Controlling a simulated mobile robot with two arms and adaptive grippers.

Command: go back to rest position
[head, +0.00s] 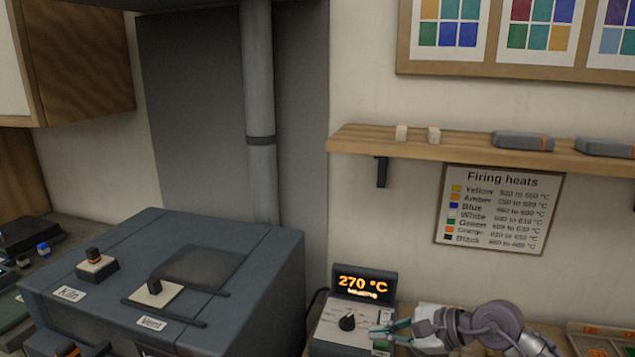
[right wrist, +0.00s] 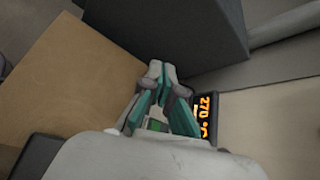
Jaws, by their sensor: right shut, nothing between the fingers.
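My right gripper (head: 378,331) is at the lower middle of the head view, at the right side of the control box (head: 328,331) with its black dial (head: 347,322). Its fingers are shut and empty. I cannot tell whether they touch the box. In the right wrist view the gripper (right wrist: 160,68) shows its teal-lined fingers meeting at the tips. The display (head: 364,284) above the box reads 270 °C in orange; it also shows in the right wrist view (right wrist: 206,116). My left gripper is not in view.
The grey kiln (head: 255,290) fills the lower left, with two knobs on top. A wooden shelf (head: 462,145) with small blocks and grey bars is on the wall. A firing heats chart (head: 498,210) hangs below it. A tray (head: 600,330) is at the lower right.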

